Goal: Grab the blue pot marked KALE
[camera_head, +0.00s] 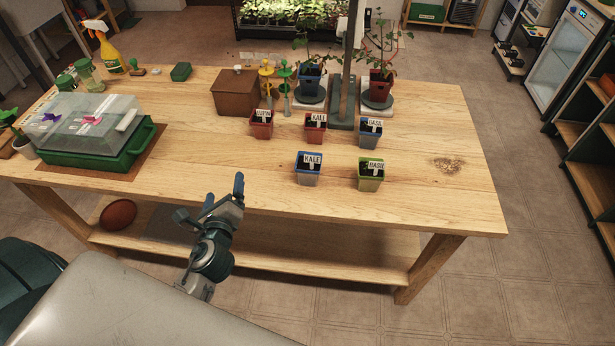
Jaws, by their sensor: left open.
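The blue pot marked KALE (308,177) stands upright near the front edge of the wooden table, with dark soil and a white label in it. My left gripper (224,191) is open and empty, to the left of this pot and apart from it, by the table's front edge. A red pot marked KALE (316,134) stands behind the blue one. A blue pot marked BASIL (370,139) stands behind and to the right. A green pot marked BASIL (370,183) stands to its right. My right gripper does not show.
Another red pot (261,130) stands behind left, its label hard to read. A brown box (235,94), stakes and two potted plants stand at the back. A green tray (124,158) with a clear lid fills the left end.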

